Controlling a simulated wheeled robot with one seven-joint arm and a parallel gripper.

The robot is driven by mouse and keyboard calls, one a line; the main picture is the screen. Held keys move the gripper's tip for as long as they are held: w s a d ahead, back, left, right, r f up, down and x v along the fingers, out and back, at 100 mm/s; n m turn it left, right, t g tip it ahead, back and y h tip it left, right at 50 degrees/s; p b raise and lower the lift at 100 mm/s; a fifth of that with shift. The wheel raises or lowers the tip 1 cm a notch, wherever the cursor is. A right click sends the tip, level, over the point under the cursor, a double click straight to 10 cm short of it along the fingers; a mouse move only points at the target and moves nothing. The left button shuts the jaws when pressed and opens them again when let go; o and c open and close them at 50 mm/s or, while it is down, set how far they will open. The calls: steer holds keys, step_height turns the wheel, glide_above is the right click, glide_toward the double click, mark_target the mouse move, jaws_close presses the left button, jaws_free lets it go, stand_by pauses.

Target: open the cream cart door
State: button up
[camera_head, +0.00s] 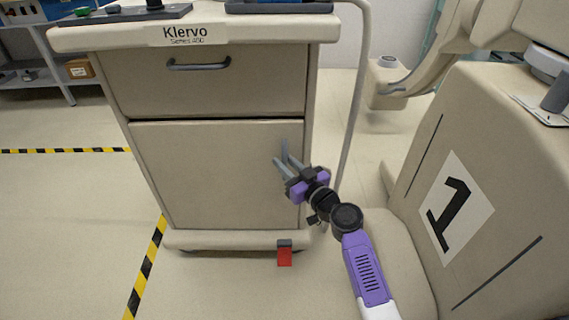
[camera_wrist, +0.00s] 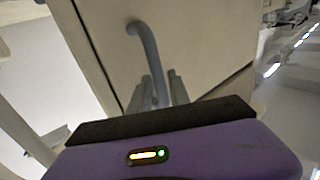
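The cream cart (camera_head: 318,90) stands ahead, with a drawer above and a door (camera_head: 205,175) below. The door looks closed, lying flush with the cart front. Its grey upright handle (camera_head: 284,149) is near the door's right edge; in the wrist view the curved handle (camera_wrist: 147,48) runs down between my fingers. My gripper (camera_head: 283,159) is at the handle, one finger on each side of it. In the wrist view, my gripper (camera_wrist: 158,88) shows both fingertips close beside the bar. Whether they press on it is not clear. The handle's lower part is hidden by my gripper.
The drawer (camera_head: 215,82) above is shut. A red tag or pedal (camera_head: 284,254) sits at the cart's base. A large covered machine marked 1 (camera_head: 480,200) stands close on the right. Floor to the left is free, with striped tape (camera_head: 147,268).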

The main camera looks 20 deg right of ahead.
steer(key=shift+w+a, duration=0.1)
steer(key=shift+w, duration=0.05)
steer(key=shift+c, duration=0.4)
jaws_close()
stand_by(1.0)
